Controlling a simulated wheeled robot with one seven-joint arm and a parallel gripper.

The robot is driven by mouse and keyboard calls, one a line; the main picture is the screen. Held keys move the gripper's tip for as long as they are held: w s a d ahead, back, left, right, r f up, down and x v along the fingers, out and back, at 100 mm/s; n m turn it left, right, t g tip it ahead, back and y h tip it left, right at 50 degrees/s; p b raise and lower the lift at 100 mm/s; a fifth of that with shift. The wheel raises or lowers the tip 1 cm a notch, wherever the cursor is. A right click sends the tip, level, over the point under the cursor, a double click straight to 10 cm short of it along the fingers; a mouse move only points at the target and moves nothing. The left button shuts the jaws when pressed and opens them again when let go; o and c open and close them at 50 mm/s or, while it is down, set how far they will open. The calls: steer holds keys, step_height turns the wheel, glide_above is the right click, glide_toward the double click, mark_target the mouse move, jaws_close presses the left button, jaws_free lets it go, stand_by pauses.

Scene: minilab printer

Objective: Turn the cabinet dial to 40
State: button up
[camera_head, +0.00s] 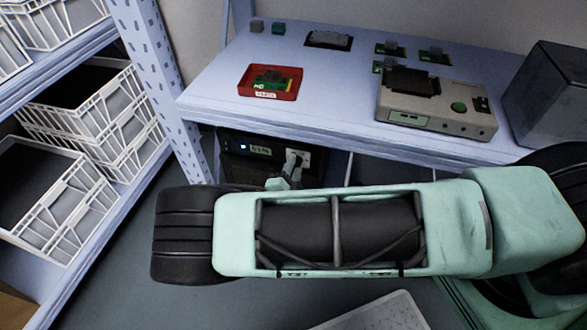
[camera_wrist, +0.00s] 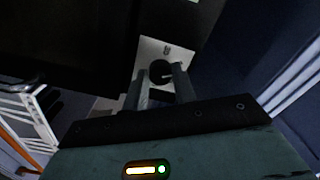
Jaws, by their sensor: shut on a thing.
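The black cabinet (camera_head: 236,168) stands under the bench, with a small lit display (camera_head: 260,150) whose digits are too small to read surely. A pale panel (camera_head: 304,157) is on its right side. In the wrist view, the round dark dial (camera_wrist: 160,72) sits on this pale panel (camera_wrist: 152,48). My gripper (camera_wrist: 161,82) has one finger on each side of the dial and is shut on it. In the head view my gripper (camera_head: 293,160) is small at the panel, and it hides the dial there. The dial's pointer and scale cannot be read.
Above the cabinet, the bench (camera_head: 225,88) carries a red tray (camera_head: 270,82) with a green board, a beige device (camera_head: 436,103) and a dark grey box (camera_head: 548,95). A rack with white crates (camera_head: 50,200) stands at the left. My arm crosses the foreground.

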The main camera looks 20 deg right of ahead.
steer(key=o, duration=1)
steer(key=shift+a, duration=0.1)
steer(key=v, duration=1.7)
steer(key=shift+s, duration=0.15)
